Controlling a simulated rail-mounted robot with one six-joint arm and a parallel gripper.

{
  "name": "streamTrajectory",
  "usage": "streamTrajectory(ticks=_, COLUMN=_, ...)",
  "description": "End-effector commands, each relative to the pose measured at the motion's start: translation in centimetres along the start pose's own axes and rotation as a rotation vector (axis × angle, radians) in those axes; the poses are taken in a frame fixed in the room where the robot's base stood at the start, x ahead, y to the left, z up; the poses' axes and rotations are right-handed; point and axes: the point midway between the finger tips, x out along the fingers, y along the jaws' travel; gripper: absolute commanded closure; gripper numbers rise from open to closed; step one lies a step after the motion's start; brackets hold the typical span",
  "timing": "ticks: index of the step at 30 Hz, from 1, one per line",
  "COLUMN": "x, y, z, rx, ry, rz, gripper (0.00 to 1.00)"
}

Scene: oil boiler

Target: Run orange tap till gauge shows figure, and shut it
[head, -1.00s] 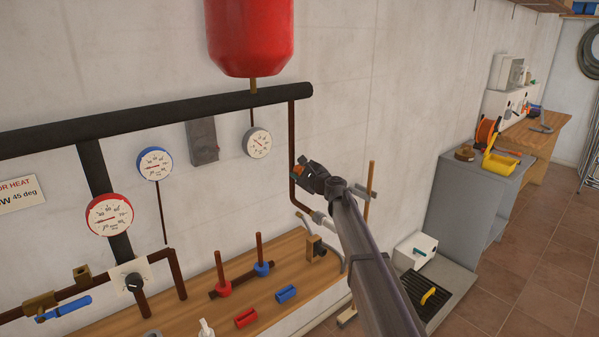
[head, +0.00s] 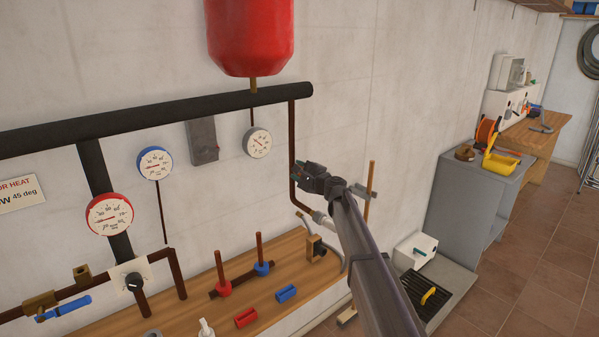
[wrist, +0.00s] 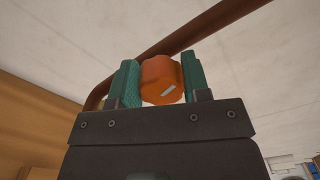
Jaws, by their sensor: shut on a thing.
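The orange tap (wrist: 162,80) shows in the wrist view as a faceted knob with a short pale mark on its face. It sits in front of a brown pipe (wrist: 190,35). My gripper (wrist: 160,82) is shut on the knob, one green pad on each side of it. In the head view my gripper (head: 306,174) is at the vertical brown pipe and hides the tap. A white gauge (head: 257,142) hangs under the black pipe, below the red vessel; its figures are too small to read.
A red-rimmed gauge (head: 109,215) and a blue-rimmed gauge (head: 155,163) are on the left. A wooden bench (head: 190,290) below holds red and blue fittings. A grey cabinet (head: 468,205) stands at the right. The wall around the gripper is mostly clear.

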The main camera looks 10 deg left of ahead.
Motion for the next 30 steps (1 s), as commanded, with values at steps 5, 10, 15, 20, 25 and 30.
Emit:
streamTrajectory(ticks=5, x=-0.02, y=0.12, z=0.0, rx=-0.157, ry=-0.001, rz=0.0, gripper=0.8)
streamTrajectory(ticks=10, x=-0.01, y=0.18, z=-0.01, rx=-0.299, ry=-0.001, rz=0.0, gripper=0.8)
streamTrajectory(ticks=15, x=-0.02, y=0.23, z=-0.02, rx=-0.413, ry=-0.001, rz=0.0, gripper=0.8)
streamTrajectory(ticks=20, x=-0.02, y=0.26, z=-0.03, rx=-0.489, ry=-0.001, rz=0.0, gripper=0.8)
streamTrajectory(ticks=25, x=-0.03, y=0.27, z=-0.04, rx=-0.531, ry=-0.001, rz=0.001, gripper=0.8)
streamTrajectory(ticks=30, x=-0.03, y=0.27, z=-0.04, rx=-0.547, ry=-0.001, rz=0.001, gripper=0.8)
